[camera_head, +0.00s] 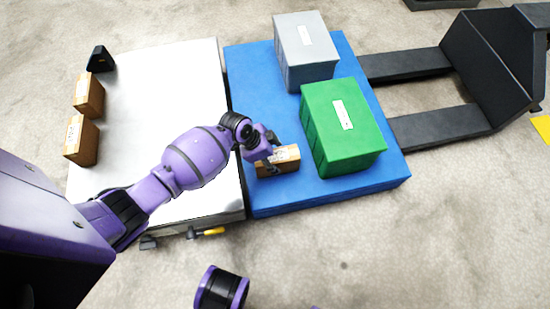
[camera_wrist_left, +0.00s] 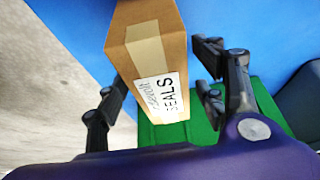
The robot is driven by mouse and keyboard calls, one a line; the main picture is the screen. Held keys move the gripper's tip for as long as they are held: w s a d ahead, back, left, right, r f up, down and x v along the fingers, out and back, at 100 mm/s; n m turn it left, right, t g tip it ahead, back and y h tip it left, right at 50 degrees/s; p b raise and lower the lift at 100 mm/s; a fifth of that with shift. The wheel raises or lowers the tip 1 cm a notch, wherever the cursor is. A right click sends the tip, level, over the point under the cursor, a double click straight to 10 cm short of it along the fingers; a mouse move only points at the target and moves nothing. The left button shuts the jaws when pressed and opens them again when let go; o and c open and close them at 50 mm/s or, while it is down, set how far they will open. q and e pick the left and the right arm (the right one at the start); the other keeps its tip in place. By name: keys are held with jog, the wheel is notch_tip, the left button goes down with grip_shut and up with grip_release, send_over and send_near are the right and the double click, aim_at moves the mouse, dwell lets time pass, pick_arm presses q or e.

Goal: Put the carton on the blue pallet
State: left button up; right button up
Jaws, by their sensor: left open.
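A brown carton (camera_head: 278,161) stands on the blue pallet (camera_head: 262,192), left of the green box, near the pallet's left front part. In the left wrist view the same carton (camera_wrist_left: 150,60) shows its tape and a white label reading "SEALS". My left gripper (camera_head: 262,150) is at the carton. In the left wrist view my left gripper (camera_wrist_left: 160,100) has its fingers spread apart on either side of the carton, with gaps visible. My right gripper does not show for certain; a purple and black arm part is at the bottom of the head view.
A green box (camera_head: 343,150) and a grey box (camera_head: 305,62) stand on the pallet. A white table (camera_head: 150,85) at left holds two more cartons (camera_head: 88,95) and (camera_head: 82,140) and a black item (camera_head: 101,59). A black pallet jack (camera_head: 490,70) is at right.

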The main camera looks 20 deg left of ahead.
pick_arm(q)
jog(key=p+v, duration=0.3)
jog(key=v, duration=0.5)
jog(key=shift+r, duration=0.2)
jog(key=shift+s+a+r, duration=0.1)
jog(key=shift+r, duration=0.2)
